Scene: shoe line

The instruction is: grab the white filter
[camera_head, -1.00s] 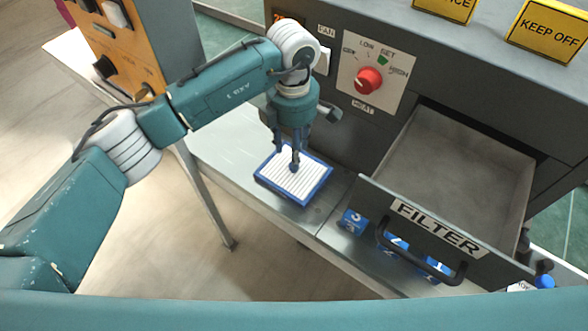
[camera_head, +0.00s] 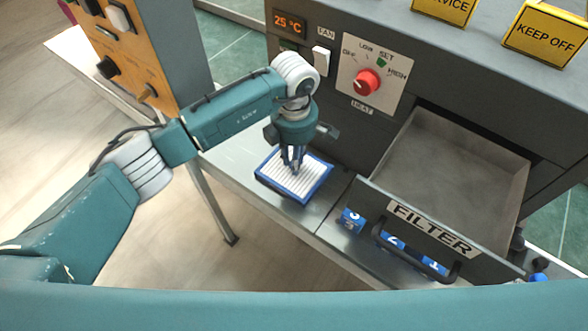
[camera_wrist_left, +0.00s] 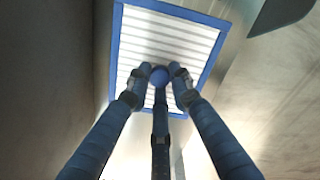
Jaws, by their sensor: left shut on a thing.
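The white filter (camera_head: 310,182) is a flat pleated panel with a blue frame, lying on the grey metal bench in the head view. My left gripper (camera_head: 292,168) points down onto the middle of it. In the left wrist view the filter (camera_wrist_left: 170,40) spreads under the three fingers, whose tips (camera_wrist_left: 160,76) are drawn together over its pleated face. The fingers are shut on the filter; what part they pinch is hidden. My right gripper is out of view.
An open, empty metal drawer (camera_head: 400,170) labelled FILTER stands to the right. Small blue numbered blocks (camera_head: 351,221) sit on the bench below it. A dark machine with a red heat knob (camera_head: 367,82) rises behind. An orange panel (camera_head: 125,45) is at the left.

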